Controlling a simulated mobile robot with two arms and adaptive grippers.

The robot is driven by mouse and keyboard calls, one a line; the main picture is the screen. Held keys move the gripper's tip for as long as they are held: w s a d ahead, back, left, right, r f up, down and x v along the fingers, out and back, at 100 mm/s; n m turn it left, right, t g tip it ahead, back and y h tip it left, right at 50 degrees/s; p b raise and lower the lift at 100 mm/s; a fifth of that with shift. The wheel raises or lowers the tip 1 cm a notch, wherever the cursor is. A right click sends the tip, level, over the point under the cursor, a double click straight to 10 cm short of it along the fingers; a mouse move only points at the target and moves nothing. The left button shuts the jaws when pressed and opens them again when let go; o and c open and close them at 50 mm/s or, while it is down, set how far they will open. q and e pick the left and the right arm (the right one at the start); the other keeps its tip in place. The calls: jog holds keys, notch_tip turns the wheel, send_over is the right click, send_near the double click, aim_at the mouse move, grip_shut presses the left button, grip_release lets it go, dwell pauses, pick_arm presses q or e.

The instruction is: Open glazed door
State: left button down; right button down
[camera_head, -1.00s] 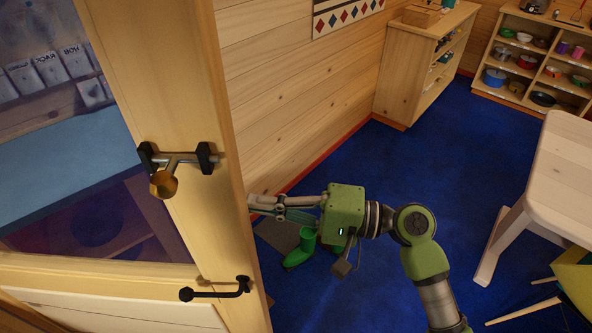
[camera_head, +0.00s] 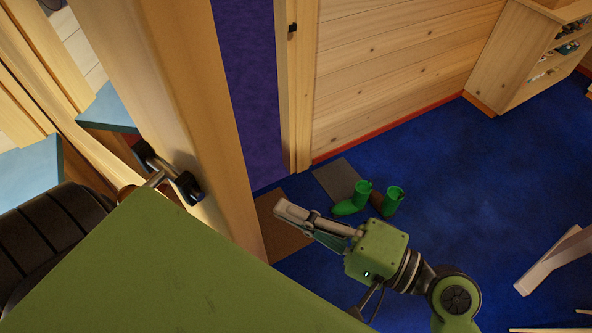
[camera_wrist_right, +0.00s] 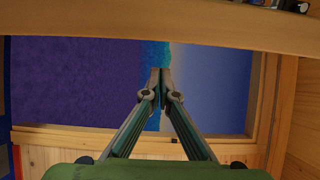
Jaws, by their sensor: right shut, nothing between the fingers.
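The glazed door (camera_head: 182,75) stands at the left of the head view, its light wood edge stile upright and close to me. A metal and black handle fitting (camera_head: 187,187) sits on the stile, partly covered by a large green body part of mine. A gap shows between the stile and the wooden jamb (camera_head: 291,95). My right gripper (camera_head: 281,206) is shut and empty, just right of the stile's lower part; contact is unclear. In the right wrist view its shut fingertips (camera_wrist_right: 161,78) point at a wood-framed area of purple and blue-grey. My left fingers do not show.
Purple floor (camera_head: 250,110) shows through the gap. A wooden shelf unit (camera_head: 510,60) is at the upper right, a pale table leg (camera_head: 553,262) at the right. Carpet between is clear.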

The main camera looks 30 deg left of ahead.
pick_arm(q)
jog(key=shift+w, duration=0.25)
pick_arm(e)
jog(key=d, duration=1.2)
jog(key=shift+w, duration=0.25)
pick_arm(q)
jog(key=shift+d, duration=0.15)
